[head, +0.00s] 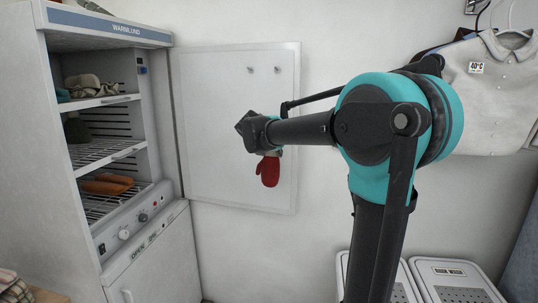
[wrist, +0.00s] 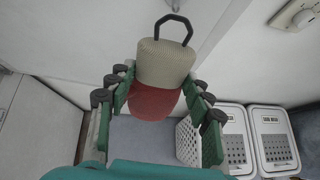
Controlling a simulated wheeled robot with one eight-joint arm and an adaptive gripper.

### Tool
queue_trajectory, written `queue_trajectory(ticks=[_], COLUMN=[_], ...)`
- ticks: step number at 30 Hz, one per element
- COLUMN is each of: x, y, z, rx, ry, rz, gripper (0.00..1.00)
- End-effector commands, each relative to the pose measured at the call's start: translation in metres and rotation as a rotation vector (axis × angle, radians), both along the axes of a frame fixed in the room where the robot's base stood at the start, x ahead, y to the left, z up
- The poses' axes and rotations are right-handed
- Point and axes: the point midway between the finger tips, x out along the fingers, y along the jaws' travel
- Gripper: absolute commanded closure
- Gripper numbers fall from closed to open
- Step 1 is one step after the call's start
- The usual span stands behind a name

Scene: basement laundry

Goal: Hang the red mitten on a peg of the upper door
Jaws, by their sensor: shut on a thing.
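The red mitten (head: 268,171) hangs from my gripper (head: 262,136) in the head view, in front of the open upper door (head: 225,120). In the wrist view the mitten (wrist: 155,102) has a beige cuff (wrist: 165,62) with a dark loop (wrist: 174,20) at its end. My gripper (wrist: 158,92) is shut on it, green fingers on both sides. The white upper door has a left peg (head: 250,69) and a right peg (head: 277,69) near its top. Both pegs look bare. The mitten is lower than the pegs, and my wrist partly covers it.
The drying cabinet (head: 118,28) stands open at left, with items on its wire shelves. Its lower door (head: 155,265) is shut. A pale shirt (head: 492,95) hangs at right. Two white hampers (head: 455,280) stand on the floor below. The wall between door and shirt is clear.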

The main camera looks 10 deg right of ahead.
Motion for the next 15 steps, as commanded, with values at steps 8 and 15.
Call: queue_trajectory(ticks=[8,15], x=[0.014,0.026], y=[-0.006,-0.012], z=[-0.001,-0.002], rx=[0.0,-0.001], ry=[0.0,-0.001], rz=[0.0,-0.001], gripper=[0.78,0.78])
